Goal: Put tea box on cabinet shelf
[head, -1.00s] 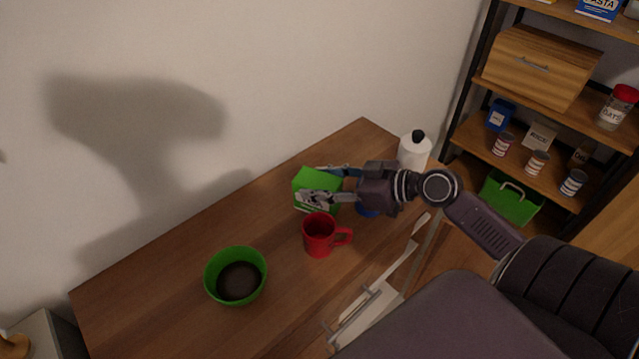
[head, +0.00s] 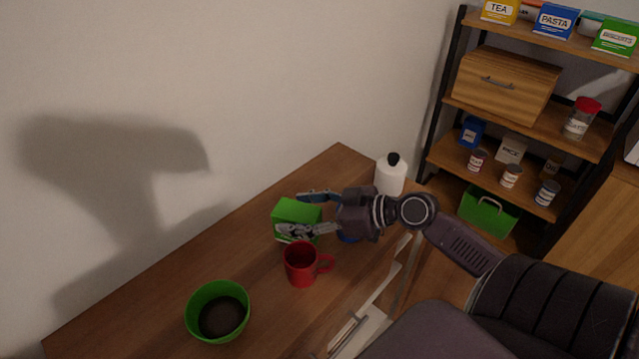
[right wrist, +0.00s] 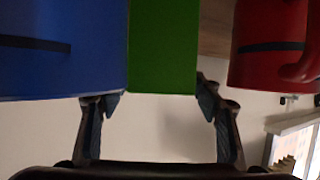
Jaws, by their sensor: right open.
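A green box (head: 297,211) sits on the wooden table; its label cannot be read. My right gripper (head: 293,213) is open, with one finger on each side of the green box in the head view. In the right wrist view, the green box (right wrist: 162,45) shows between the open fingers (right wrist: 158,102), with gaps beside them. A yellow box marked TEA (head: 499,11) stands on the top shelf of the cabinet (head: 536,104), beside other boxes. My left gripper is not in view.
A red mug (head: 301,265) stands close in front of the green box, and a blue item (head: 349,236) is partly hidden behind my gripper. A green bowl (head: 217,312) and a white bottle (head: 390,176) are also on the table. A wooden breadbox (head: 505,84) fills part of a middle shelf.

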